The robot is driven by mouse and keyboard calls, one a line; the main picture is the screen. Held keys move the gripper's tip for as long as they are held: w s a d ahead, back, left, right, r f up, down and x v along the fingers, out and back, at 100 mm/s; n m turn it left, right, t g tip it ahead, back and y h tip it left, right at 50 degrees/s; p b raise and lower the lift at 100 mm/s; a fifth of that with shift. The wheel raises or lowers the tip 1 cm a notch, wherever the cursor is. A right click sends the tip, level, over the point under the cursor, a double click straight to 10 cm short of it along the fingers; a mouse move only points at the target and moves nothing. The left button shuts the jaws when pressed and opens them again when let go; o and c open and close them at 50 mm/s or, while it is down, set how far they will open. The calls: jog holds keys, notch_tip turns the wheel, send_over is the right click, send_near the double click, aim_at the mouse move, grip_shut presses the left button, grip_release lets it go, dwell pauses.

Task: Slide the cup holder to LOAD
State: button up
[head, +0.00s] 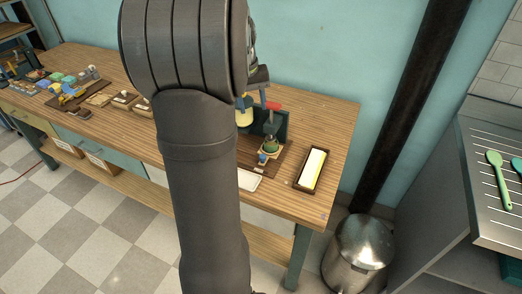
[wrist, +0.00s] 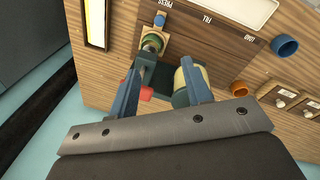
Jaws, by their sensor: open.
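The cup holder is a small light-wood block (wrist: 166,46) with a blue knob (wrist: 159,20), carrying a dark green-grey cup (wrist: 152,42). It sits on the brown wooden board (wrist: 215,45), at the PRESS end of the labels PRESS, FILL and LOAD. The LOAD label (wrist: 249,37) is at the right in the wrist view. In the head view the holder's cup (head: 270,146) shows right of my arm. My gripper (wrist: 163,66) is open and empty, its two blue fingers above the press beside the holder; whether they touch anything is unclear. My arm hides most of the gripper in the head view.
A dark green press frame with a red handle (head: 272,105) and a cream-yellow cylinder (wrist: 190,76) stand close to the fingers. A dark tray with a pale yellow insert (head: 312,168) lies right of the board. A blue round cup (wrist: 285,46) stands near LOAD.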

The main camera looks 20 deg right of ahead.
notch_tip(320, 180, down, 3)
jog(key=d+m+y, duration=0.1)
jog(key=d+m, duration=0.2)
jog(key=m, duration=0.3)
send_near(262, 156)
jog(key=shift+y, duration=0.3)
jog(key=f, duration=0.8)
jog(key=shift+d+f, duration=0.3)
jog(key=shift+d, duration=0.1)
grip_shut()
